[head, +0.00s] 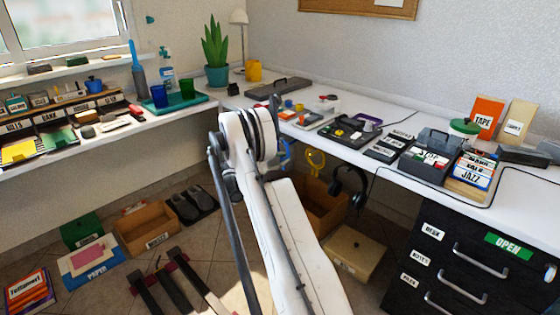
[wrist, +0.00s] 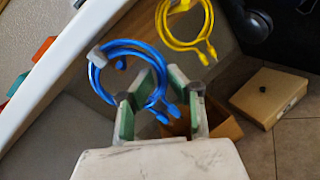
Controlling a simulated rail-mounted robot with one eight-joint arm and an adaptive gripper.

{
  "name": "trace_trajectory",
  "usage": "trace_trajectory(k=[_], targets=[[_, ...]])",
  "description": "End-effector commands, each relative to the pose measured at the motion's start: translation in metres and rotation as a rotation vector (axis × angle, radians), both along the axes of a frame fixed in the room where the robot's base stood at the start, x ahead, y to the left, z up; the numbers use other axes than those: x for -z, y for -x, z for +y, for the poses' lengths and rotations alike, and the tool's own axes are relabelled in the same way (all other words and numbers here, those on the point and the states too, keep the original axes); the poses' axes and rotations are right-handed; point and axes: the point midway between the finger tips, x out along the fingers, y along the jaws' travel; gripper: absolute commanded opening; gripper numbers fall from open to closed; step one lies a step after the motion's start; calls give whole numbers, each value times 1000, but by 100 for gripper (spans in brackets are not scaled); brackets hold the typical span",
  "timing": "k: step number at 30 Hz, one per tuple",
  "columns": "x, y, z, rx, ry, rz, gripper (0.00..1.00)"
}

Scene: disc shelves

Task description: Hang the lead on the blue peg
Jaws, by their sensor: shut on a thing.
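The blue lead (wrist: 148,47) is a coiled cable with two plug ends. In the wrist view my gripper (wrist: 162,82) is shut on its right side, near the plugs, and the coil sticks out to the left towards the desk edge. A small dark blue knob (wrist: 121,65) shows within the loop; it may be the blue peg, and I cannot tell whether the loop is around it or in front of it. In the head view only a bit of the blue lead (head: 285,151) shows, as my arm hides the gripper.
A yellow coiled lead (head: 315,160) hangs under the desk edge, right of the blue one. Dark headphones (head: 350,187) hang further right. The white desktop (head: 402,128) is above, and cardboard boxes (head: 355,252) stand on the floor below.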

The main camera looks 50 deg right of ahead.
Motion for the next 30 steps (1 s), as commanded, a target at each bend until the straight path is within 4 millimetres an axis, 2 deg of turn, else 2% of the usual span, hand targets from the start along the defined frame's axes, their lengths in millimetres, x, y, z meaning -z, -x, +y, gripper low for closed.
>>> trace_trajectory(k=[30], targets=[[3,6,-52,0,0,0,0]])
